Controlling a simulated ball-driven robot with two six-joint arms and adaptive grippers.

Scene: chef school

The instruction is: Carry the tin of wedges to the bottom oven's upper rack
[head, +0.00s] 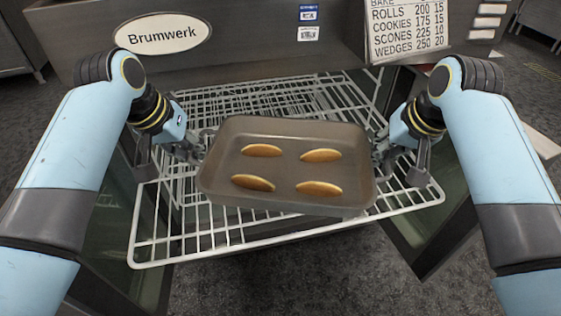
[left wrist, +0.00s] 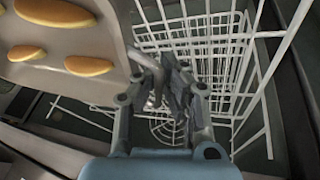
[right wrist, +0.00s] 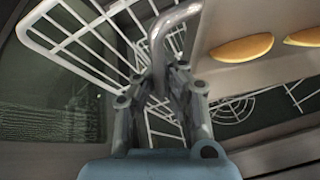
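The tin (head: 290,174) is a brown tray with several golden wedges (head: 320,155) lying flat in it. It is over the pulled-out white wire upper rack (head: 170,240); whether it touches the wires I cannot tell. My left gripper (head: 198,150) is shut on the handle at the tin's left end; its fingers meet around it in the left wrist view (left wrist: 160,85). My right gripper (head: 384,148) is shut on the handle (right wrist: 160,50) at the right end, seen in the right wrist view. The tin looks about level and hides the rack's middle.
The dark oven front (head: 250,40) with the Brumwerk label (head: 162,34) stands behind the rack. Open glass doors (head: 440,215) flank the rack on both sides. A list of baking times (head: 408,28) is at the upper right. Grey carpet lies in front.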

